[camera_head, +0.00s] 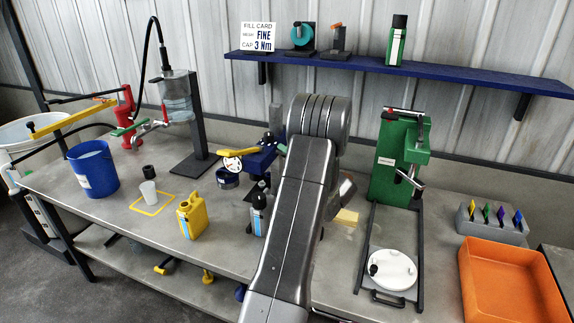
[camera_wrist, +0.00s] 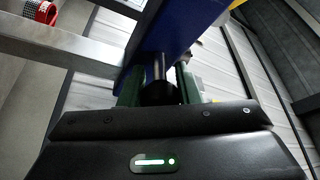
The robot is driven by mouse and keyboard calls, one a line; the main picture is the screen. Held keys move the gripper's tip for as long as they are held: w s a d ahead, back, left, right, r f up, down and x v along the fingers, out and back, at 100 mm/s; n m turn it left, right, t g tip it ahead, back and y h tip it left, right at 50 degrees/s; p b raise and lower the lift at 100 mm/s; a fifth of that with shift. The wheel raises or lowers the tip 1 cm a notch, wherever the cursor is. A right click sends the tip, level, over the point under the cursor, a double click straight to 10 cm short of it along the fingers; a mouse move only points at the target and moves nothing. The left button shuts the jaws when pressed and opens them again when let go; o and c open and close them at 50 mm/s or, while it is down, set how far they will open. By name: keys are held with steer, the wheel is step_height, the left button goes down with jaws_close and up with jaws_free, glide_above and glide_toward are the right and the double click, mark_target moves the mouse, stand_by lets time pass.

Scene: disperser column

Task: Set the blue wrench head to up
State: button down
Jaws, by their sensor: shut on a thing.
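The blue wrench head (camera_head: 262,160) is on the bench at mid-picture in the head view. It has a yellow handle (camera_head: 238,152) pointing left and a round white dial (camera_head: 232,164). In the wrist view its blue body (camera_wrist: 185,30) fills the upper middle, with a dark cylindrical knob (camera_wrist: 158,75) below. My gripper (camera_wrist: 158,92) is shut on this dark knob, with a green finger on each side. In the head view my arm hides most of my gripper; only a green fingertip (camera_head: 282,149) shows beside the wrench head.
A yellow jug (camera_head: 190,217) and a grey bottle (camera_head: 259,215) stand in front of the wrench head. A green press (camera_head: 390,160) with a white disc (camera_head: 392,270) is to the right, then an orange tray (camera_head: 510,285). A blue bucket (camera_head: 92,170) is at left.

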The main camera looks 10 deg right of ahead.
steer(key=shift+r, duration=1.15)
steer(key=c, duration=1.1)
jaws_free()
steer(key=shift+r, duration=0.1)
steer(key=shift+s+d+f, duration=0.1)
steer(key=shift+d+f, duration=0.05)
steer(key=shift+f, duration=0.05)
steer(key=b+v, duration=0.3)
steer(key=v, duration=1)
steer(key=shift+s, duration=0.2)
steer(key=shift+w, duration=0.1)
